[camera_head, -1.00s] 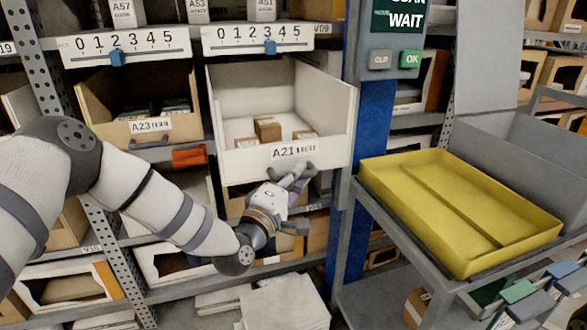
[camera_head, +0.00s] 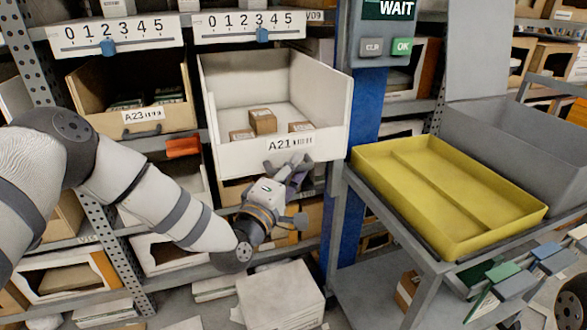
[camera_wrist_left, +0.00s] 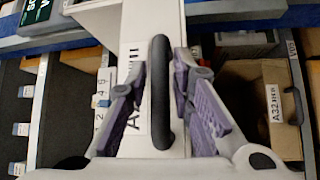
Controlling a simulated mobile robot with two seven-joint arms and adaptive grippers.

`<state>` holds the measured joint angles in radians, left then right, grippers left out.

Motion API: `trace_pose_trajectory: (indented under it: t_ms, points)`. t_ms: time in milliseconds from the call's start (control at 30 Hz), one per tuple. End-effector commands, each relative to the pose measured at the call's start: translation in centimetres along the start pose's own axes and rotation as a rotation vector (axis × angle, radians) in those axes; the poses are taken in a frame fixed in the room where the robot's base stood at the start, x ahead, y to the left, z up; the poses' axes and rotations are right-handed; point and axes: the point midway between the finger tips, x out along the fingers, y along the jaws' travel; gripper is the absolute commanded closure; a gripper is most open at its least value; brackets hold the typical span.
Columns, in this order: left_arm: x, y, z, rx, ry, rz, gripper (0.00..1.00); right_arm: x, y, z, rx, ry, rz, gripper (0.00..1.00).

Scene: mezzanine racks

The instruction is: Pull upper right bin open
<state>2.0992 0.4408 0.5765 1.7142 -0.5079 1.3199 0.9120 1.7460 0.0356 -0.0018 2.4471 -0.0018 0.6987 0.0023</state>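The upper right bin (camera_head: 224,157), white and labelled A21, stands out from the rack with several small brown boxes (camera_head: 263,121) on its floor. Its white front also shows in the wrist view (camera_wrist_left: 180,20), with a dark bar handle (camera_wrist_left: 161,90) across it. My left gripper (camera_head: 287,172) is at the lower part of the bin's front. The head view does not show the handle clearly. My right gripper is out of view.
Bin A23 (camera_head: 88,100) sits to the left in the rack. A blue post (camera_head: 363,150) stands just right of bin A21. A cart with a yellow tray (camera_head: 395,200) is at the right. A white box (camera_head: 282,295) lies below my left gripper.

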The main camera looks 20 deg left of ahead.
Motion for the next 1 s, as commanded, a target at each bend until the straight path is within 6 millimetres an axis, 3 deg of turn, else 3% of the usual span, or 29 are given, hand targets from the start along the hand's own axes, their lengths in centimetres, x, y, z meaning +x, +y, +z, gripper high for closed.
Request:
trace_pose_trajectory:
  t_ms: [167,400,600,1000]
  points:
    - [-1.0,-0.1,0.0,0.0,0.0,-0.002,0.79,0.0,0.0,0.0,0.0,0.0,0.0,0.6]
    - [-7.3,-0.1,0.0,-0.003,0.0,-0.005,0.79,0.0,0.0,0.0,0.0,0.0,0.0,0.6]
    - [-11.1,-0.1,0.0,-0.001,0.0,-0.002,0.79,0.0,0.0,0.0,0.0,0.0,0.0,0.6]
    - [-12.0,0.0,0.0,0.0,0.001,0.0,0.79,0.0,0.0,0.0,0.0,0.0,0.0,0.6]
